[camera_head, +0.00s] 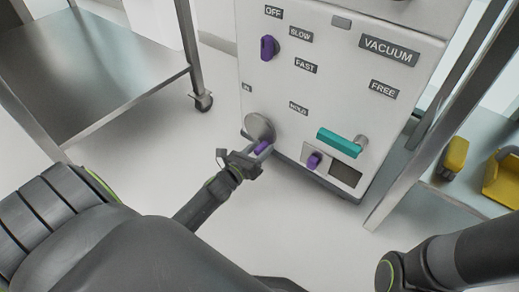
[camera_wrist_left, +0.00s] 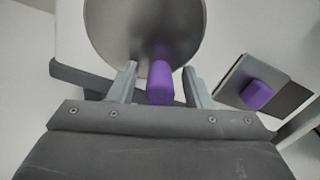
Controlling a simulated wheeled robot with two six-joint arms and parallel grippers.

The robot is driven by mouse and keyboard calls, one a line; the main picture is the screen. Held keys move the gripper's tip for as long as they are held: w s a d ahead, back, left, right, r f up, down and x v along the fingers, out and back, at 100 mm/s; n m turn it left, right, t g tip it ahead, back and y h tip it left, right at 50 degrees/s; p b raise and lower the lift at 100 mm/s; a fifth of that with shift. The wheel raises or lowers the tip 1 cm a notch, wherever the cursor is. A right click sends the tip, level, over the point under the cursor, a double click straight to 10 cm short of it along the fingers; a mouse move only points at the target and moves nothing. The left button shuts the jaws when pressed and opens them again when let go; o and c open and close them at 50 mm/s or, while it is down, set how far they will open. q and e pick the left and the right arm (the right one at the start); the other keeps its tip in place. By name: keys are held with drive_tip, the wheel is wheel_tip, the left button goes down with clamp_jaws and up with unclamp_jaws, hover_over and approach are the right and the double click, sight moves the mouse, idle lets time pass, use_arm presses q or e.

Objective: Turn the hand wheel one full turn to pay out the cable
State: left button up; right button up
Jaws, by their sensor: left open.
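The hand wheel (camera_head: 259,127) is a grey metal disc low on the front of a white cabinet, with a purple handle (camera_head: 262,147) sticking out near its lower edge. In the left wrist view the disc (camera_wrist_left: 140,25) fills the top middle and the purple handle (camera_wrist_left: 160,82) points toward my camera. My left gripper (camera_head: 258,151) is at the handle; in the left wrist view its open fingers (camera_wrist_left: 162,85) stand on either side of the handle, with a gap showing at least on the right. My right gripper is not visible; only part of my right arm shows. No cable is seen.
The white cabinet (camera_head: 345,95) also carries a purple knob (camera_head: 268,47), a teal lever (camera_head: 340,142) and a small purple knob (camera_head: 314,160) right of the wheel. A metal table (camera_head: 100,60) stands left. A shelf with yellow objects (camera_head: 454,157) is at right. Floor between is clear.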

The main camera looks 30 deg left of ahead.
use_arm(q)
clamp_jaws()
